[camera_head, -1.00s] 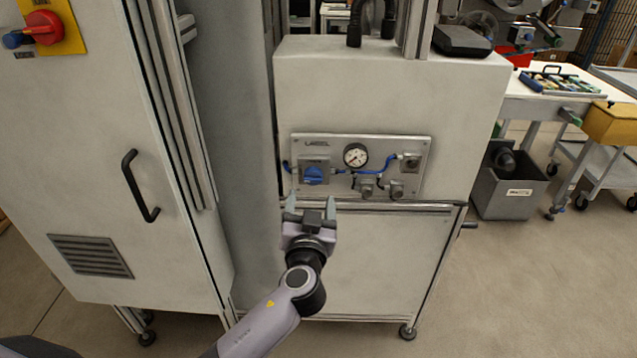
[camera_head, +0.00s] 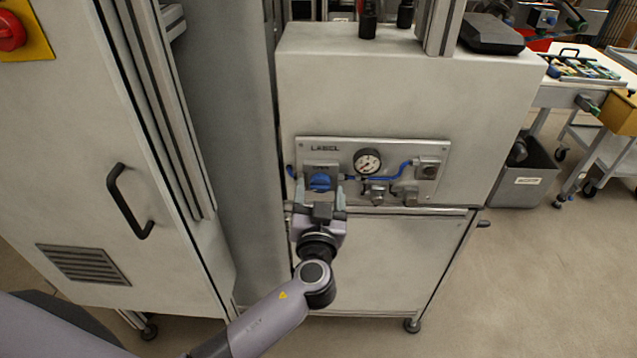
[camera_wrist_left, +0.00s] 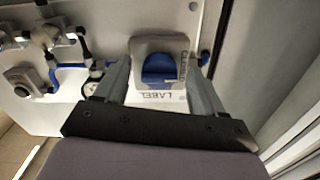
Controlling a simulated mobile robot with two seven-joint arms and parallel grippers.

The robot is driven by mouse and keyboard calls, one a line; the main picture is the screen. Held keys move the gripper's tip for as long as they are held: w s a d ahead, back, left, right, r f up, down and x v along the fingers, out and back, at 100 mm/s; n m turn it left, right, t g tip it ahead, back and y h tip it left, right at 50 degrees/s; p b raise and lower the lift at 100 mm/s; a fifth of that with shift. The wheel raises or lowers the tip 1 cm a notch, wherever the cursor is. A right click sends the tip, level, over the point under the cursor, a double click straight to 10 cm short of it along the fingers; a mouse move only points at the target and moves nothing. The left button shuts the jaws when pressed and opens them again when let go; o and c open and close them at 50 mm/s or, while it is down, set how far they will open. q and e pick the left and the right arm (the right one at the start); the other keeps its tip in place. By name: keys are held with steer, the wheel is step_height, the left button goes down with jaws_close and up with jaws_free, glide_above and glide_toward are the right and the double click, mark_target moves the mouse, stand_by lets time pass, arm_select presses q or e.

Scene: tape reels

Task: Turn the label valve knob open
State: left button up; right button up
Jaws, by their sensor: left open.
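The label valve knob (camera_head: 320,181) is blue and sits on a grey block at the left of a metal panel (camera_head: 400,150) marked LABEL. It also shows in the left wrist view (camera_wrist_left: 159,68), ahead of the fingers. My left gripper (camera_head: 320,193) is open just in front of and slightly below the knob, with one finger toward each side. In the left wrist view the fingers (camera_wrist_left: 162,82) appear on both sides of the knob's block. Whether they touch it I cannot tell. My right gripper is not in view.
A pressure gauge (camera_head: 367,162), blue tubing (camera_head: 395,172) and small fittings sit right of the knob. A tall cabinet with a black handle (camera_head: 130,202) stands at the left. A grey bin (camera_head: 524,178) is on the floor at the right.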

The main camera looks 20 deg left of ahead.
arm_select(q)
steer(key=shift+w, duration=0.15)
steer(key=c, duration=1.1)
steer(key=shift+o, duration=0.2)
